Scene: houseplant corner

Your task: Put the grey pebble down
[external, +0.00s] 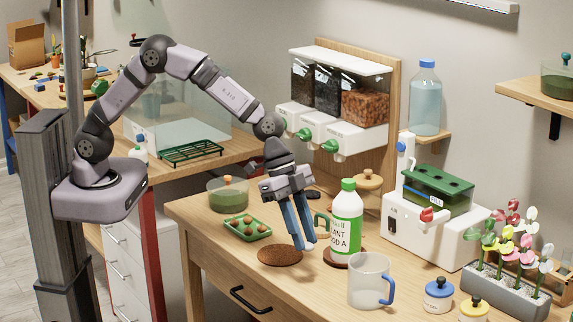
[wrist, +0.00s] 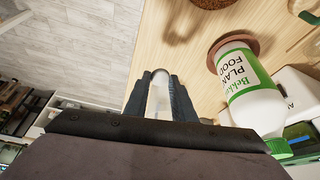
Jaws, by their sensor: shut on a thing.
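My gripper (external: 304,246) points down over the wooden table, just right of a round brown cork mat (external: 272,256). Its blue-grey fingers are shut on the grey pebble, which is mostly hidden by the fingers. In the wrist view my gripper (wrist: 160,78) shows a pale grey piece, the pebble (wrist: 159,94), between its fingers. The fingertips look slightly above the table; I cannot tell the exact gap. The cork mat also shows at the top edge of the wrist view (wrist: 210,3).
A white-and-green plant food bottle (external: 345,228) stands close right of my gripper on a brown coaster. A clear mug (external: 368,282) is in front of it. A green tray (external: 232,233) with brown balls and a green bowl (external: 228,196) are left. The cork mat is empty.

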